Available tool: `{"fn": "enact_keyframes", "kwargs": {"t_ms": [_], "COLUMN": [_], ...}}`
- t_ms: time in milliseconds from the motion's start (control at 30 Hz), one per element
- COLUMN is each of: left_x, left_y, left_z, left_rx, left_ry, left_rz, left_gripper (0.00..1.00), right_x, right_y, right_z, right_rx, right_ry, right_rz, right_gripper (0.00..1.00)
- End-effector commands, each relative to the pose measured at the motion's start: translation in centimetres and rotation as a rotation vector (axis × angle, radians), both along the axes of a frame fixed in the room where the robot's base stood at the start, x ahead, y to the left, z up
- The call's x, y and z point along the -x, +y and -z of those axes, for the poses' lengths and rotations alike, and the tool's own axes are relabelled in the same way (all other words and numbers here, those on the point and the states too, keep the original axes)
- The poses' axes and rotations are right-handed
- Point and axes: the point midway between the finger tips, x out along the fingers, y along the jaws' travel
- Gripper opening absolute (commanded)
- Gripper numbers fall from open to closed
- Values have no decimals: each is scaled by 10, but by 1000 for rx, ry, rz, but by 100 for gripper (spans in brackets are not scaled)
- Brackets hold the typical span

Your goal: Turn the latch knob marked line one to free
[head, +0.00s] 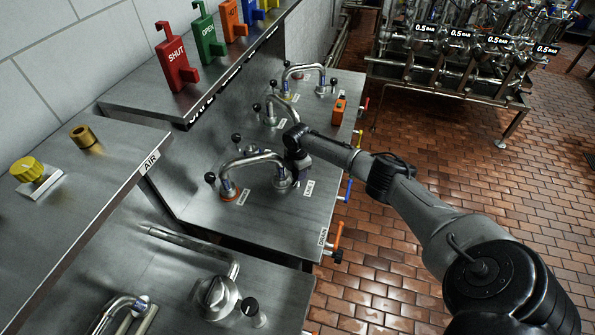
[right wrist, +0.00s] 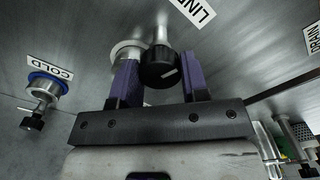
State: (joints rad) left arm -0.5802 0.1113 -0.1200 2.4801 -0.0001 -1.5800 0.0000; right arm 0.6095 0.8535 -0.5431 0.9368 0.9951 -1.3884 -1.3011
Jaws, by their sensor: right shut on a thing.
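The latch knob (right wrist: 160,71) is black with a white pointer mark, on a metal stem. In the right wrist view it sits between the two purple fingers of my right gripper (right wrist: 158,84), which is shut on it. A label reading "LINE" (right wrist: 193,10) is beside it, its number cut off by the frame edge. In the head view my right gripper (head: 299,170) is low over the steel panel (head: 285,228), at the right end of a bent pipe (head: 250,160). A line label (head: 309,187) is beside it. The knob is hidden there by the gripper. My left gripper is not in view.
A port with a blue ring (right wrist: 48,83) and a "COLD" label is left in the wrist view. More bent pipes (head: 303,68) stand farther back on the panel. Coloured tags (head: 176,62) stand on the upper shelf.

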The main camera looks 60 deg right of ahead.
Motion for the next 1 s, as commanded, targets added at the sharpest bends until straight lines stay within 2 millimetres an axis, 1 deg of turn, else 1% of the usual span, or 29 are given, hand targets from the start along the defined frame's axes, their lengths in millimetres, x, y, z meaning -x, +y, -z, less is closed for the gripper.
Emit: {"fn": "enact_keyframes", "kwargs": {"t_ms": [33, 200, 300, 500, 600, 667, 767, 1000], "left_x": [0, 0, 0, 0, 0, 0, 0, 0], "left_y": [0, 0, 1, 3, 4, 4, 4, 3], "left_z": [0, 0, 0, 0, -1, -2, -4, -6], "left_rx": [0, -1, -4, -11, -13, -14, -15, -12], "left_ry": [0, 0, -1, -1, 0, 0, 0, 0], "left_rz": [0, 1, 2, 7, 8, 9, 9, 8], "left_gripper": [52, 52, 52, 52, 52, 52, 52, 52], "right_x": [0, 0, 0, 0, 0, -1, 0, 0], "right_y": [0, 0, 0, 0, 0, 0, -1, -1], "right_z": [-1, -1, 0, -1, -5, -11, -26, -74], "right_rx": [-1, 0, 0, 0, 0, 0, 3, 1], "right_ry": [0, 0, 0, 0, -1, -3, -3, -3], "right_rz": [0, 1, 1, 1, 1, 1, 0, 0], "right_gripper": [43, 60, 67, 67, 67, 67, 67, 67]}}
